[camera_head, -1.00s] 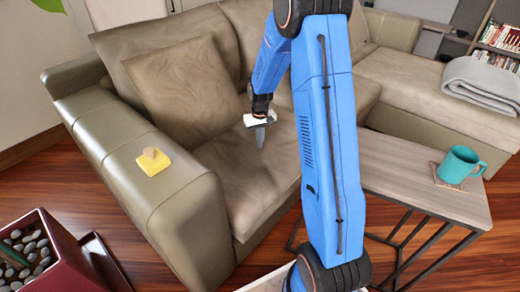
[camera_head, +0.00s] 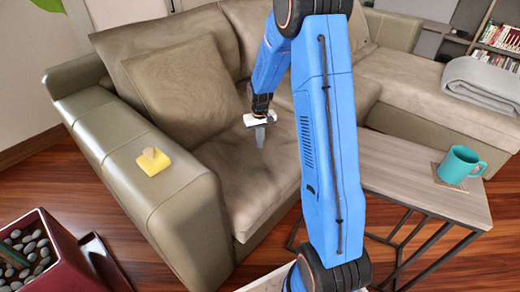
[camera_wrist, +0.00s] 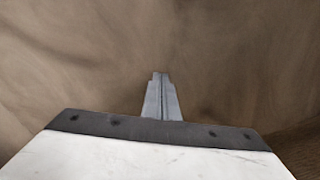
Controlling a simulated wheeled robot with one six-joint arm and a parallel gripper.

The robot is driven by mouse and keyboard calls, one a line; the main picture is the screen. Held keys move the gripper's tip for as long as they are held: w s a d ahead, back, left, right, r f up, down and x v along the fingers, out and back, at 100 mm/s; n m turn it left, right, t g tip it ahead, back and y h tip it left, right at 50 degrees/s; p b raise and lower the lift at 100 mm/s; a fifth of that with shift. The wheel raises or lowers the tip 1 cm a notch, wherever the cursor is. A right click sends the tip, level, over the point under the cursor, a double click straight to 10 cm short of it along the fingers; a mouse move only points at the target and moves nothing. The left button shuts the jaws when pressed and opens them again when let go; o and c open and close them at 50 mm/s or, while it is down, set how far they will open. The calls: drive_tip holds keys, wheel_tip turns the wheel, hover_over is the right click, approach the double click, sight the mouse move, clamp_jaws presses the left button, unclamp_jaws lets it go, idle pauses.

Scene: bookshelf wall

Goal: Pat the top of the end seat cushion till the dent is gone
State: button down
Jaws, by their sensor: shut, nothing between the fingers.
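The end seat cushion (camera_head: 240,187) is brown leather, at the left end of the sofa beside the armrest. In the head view its top looks creased; I cannot make out a clear dent. My gripper (camera_head: 260,139) points down over the middle of this cushion, its fingers shut and empty. In the wrist view the shut fingers (camera_wrist: 161,95) stand against the brown cushion surface (camera_wrist: 225,60), which fills the background with soft folds. I cannot tell whether the fingertips touch the cushion.
A square back pillow (camera_head: 185,88) leans left of my gripper. A yellow block-like item (camera_head: 154,162) lies on the armrest (camera_head: 180,195). A coffee table (camera_head: 405,190) with a teal mug (camera_head: 458,164) stands at the right. A pebble-filled planter (camera_head: 60,255) is at the lower left.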

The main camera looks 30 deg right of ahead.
drive_tip(key=shift+f, duration=0.15)
idle(0.4)
drive_tip(key=shift+f, duration=1.35)
drive_tip(key=shift+r, duration=2.1)
drive_tip(key=shift+f, duration=0.1)
drive_tip(key=shift+r, duration=0.65)
drive_tip(key=shift+r, duration=1.55)
